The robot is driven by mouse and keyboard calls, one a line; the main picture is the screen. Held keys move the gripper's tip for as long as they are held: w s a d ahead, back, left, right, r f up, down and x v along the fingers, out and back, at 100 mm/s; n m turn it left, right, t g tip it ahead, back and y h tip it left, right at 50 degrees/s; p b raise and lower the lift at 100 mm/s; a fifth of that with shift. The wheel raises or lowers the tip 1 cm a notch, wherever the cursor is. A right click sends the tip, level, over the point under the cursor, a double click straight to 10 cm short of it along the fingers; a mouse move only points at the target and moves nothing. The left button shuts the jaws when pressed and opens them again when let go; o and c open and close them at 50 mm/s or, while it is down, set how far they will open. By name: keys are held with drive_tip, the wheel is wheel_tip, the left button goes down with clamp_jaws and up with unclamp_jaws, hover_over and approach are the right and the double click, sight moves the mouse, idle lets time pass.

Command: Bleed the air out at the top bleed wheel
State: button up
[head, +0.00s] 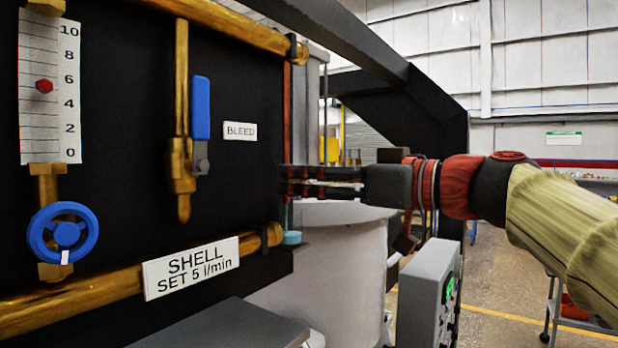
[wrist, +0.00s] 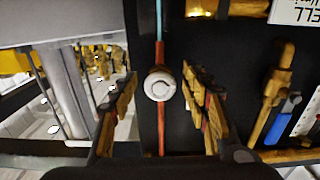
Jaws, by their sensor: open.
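My gripper (head: 284,181) is at the right edge of the black panel, fingers pointing left in the head view. In the wrist view my gripper (wrist: 160,75) is open, with a small white round knob (wrist: 159,84) between its fingers. The knob sits on a thin vertical pipe (wrist: 160,130), red below and bluish above. I cannot tell whether the fingers touch it. A BLEED label (head: 240,131) is on the panel left of the gripper. Left of the label, a brass valve (head: 181,165) has an upright blue lever (head: 200,108).
A blue handwheel (head: 63,234) sits under a 0-to-10 flow gauge (head: 50,85) with a red marker. A SHELL SET 5 l/min sign (head: 191,267) hangs on the lower brass pipe (head: 60,306). A grey box with a green display (head: 428,295) stands below my arm.

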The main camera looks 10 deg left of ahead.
drive_tip(key=shift+c, duration=0.9)
drive_tip(key=c, duration=1)
drive_tip(key=shift+m, duration=0.3)
drive_tip(key=m+b, duration=0.1)
drive_tip(key=m, duration=0.2)
drive_tip(key=shift+m, duration=0.3)
drive_tip(key=m, duration=0.5)
drive_tip(key=m+p, duration=0.1)
drive_tip(key=m, duration=0.5)
drive_tip(key=shift+r+m+p, duration=0.1)
drive_tip(key=shift+m+p, duration=0.2)
drive_tip(key=shift+m, duration=0.1)
drive_tip(key=shift+m+p, duration=0.85)
drive_tip(key=shift+m, duration=1.35)
